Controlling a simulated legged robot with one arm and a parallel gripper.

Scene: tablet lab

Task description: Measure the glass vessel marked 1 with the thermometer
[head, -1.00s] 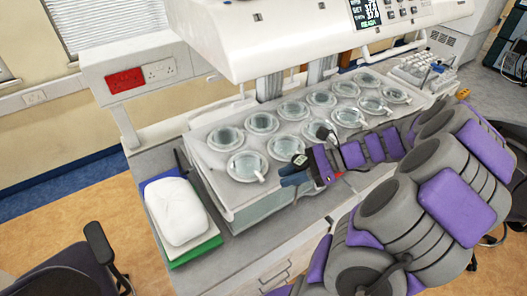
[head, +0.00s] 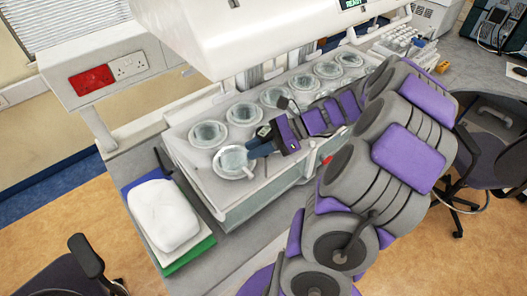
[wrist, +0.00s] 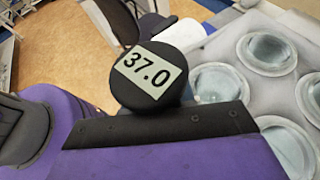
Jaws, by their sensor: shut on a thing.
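The thermometer (wrist: 150,78) has a round black head with a display that reads 37.0 in the wrist view. My gripper (head: 262,147) is shut on it. In the head view, its small display (head: 263,131) shows beside the gripper. Round glass vessels sit in the bath's white top. The front-left vessel (head: 232,163) is close beside and partly below my gripper, and another vessel (head: 207,134) is behind it. No number marks are readable, so I cannot tell which vessel is marked 1.
The white bath (head: 180,145) stands on a grey bench under a large white machine housing (head: 225,35). A white bundle (head: 165,214) lies on blue and green items at the left. A rack of small vials (head: 400,45) is at the back right. Chairs (head: 490,140) stand on the floor.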

